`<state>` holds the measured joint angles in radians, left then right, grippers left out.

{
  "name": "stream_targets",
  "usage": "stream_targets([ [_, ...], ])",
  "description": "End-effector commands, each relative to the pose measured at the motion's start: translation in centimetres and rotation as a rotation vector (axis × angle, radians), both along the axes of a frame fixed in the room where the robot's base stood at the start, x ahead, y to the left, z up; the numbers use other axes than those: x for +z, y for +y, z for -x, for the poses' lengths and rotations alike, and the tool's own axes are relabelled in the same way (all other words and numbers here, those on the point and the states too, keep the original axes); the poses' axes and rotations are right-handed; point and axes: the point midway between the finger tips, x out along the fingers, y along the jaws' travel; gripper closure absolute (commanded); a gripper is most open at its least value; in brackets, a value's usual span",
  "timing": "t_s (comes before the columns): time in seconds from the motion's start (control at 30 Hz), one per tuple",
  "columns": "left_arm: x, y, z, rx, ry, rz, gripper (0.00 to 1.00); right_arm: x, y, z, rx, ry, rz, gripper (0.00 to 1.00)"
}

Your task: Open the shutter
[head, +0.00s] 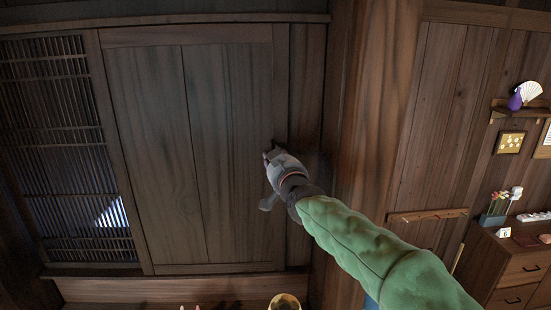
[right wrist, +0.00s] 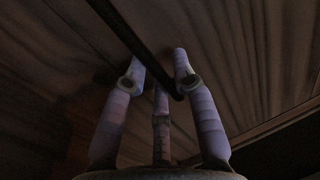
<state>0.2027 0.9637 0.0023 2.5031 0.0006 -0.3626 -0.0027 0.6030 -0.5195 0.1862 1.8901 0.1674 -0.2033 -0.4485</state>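The shutter (head: 150,150) is a wide, dark wooden panel with a frame, upright in the wall in the head view. A slatted lattice (head: 65,130) shows to its left. My right gripper (head: 268,172) is at the shutter's right edge, about mid-height. In the right wrist view its fingers (right wrist: 160,72) are spread apart, with nothing clearly held between them. A dark straight edge or gap (right wrist: 140,45) in the wood runs down between the fingertips. I cannot tell whether the fingertips touch the wood. My left gripper is not in view.
A thick wooden post (head: 355,130) stands right of the shutter, behind my right arm. A wooden chest (head: 515,270) and a small shelf (head: 510,107) with a fan are at the far right. A round yellowish object (head: 285,301) shows at the bottom edge.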

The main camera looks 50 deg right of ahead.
Motion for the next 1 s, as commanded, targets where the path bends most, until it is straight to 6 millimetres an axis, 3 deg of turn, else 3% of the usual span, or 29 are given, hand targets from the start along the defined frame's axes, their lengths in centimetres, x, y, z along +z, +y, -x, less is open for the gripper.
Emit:
stream_targets([
  [0.37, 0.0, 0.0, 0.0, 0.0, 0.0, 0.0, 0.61, 0.0, 0.6, 0.8, 0.0, -0.001, -0.001, 0.73],
  [0.8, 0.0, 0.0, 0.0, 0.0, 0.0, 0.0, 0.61, 0.1, 5.6, 7.1, 0.0, -0.004, 0.0, 0.73],
  [1.0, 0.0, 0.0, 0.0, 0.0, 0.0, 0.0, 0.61, 0.0, 6.8, 8.7, 0.0, -0.001, 0.001, 0.73],
])
